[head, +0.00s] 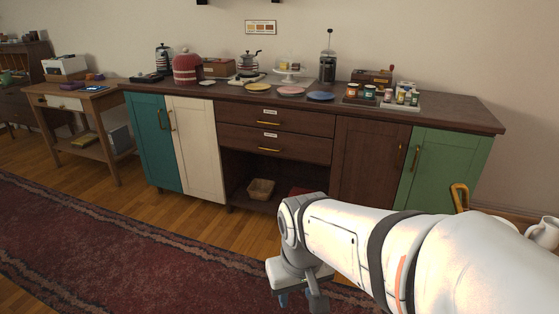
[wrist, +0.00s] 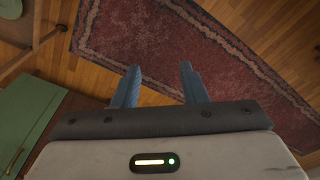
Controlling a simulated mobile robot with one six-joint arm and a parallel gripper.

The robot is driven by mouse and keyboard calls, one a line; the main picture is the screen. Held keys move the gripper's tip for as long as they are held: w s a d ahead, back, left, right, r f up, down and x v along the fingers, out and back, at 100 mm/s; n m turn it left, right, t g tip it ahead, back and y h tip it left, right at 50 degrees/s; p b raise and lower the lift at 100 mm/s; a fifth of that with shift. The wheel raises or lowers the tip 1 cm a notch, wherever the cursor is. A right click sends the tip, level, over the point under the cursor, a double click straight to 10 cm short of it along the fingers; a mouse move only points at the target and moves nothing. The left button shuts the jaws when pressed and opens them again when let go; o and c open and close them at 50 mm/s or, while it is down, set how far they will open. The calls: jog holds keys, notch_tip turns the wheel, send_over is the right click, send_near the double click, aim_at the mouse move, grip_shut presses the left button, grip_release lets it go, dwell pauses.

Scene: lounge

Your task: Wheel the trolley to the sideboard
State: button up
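The sideboard (head: 275,148) stands against the wall in the head view, with teal, cream and green doors, brown drawers and an open middle bay. Its green door (wrist: 25,115) shows at the left of the wrist view. No whole trolley is visible.
A patterned red rug (head: 120,250) covers the floor at left; bare wood floor lies before the sideboard. Plates, jars and kitchenware crowd its top. A wooden side table (head: 100,100) stands left. White jugs (head: 543,233) show at right. A wooden bar (wrist: 38,45) crosses the wrist view's upper left.

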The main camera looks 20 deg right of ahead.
jog(key=shift+w, duration=0.1)
jog(key=w+d+r+n+g+h+p, duration=0.1)
jog(key=w+d+n+g+h+p, duration=0.25)
jog(key=d+n, duration=0.35)
jog(key=w+d+r+n+g+h+p, duration=0.1)
jog(key=w+d+n+g+h+p, duration=0.3)
jog(key=n, duration=0.6)
jog(key=w+d+n+t+h+p, duration=0.1)
jog(key=w+d+n+h+p, duration=0.4)
jog(key=w+n+h, duration=0.95)
jog(key=s+d+n+y+b, duration=0.1)
jog(key=s+d, duration=0.3)
jog(key=d, duration=0.4)
jog(key=shift+d+r+n+y, duration=0.25)
jog(key=shift+n+y, duration=0.5)
jog(key=shift+y, duration=0.05)
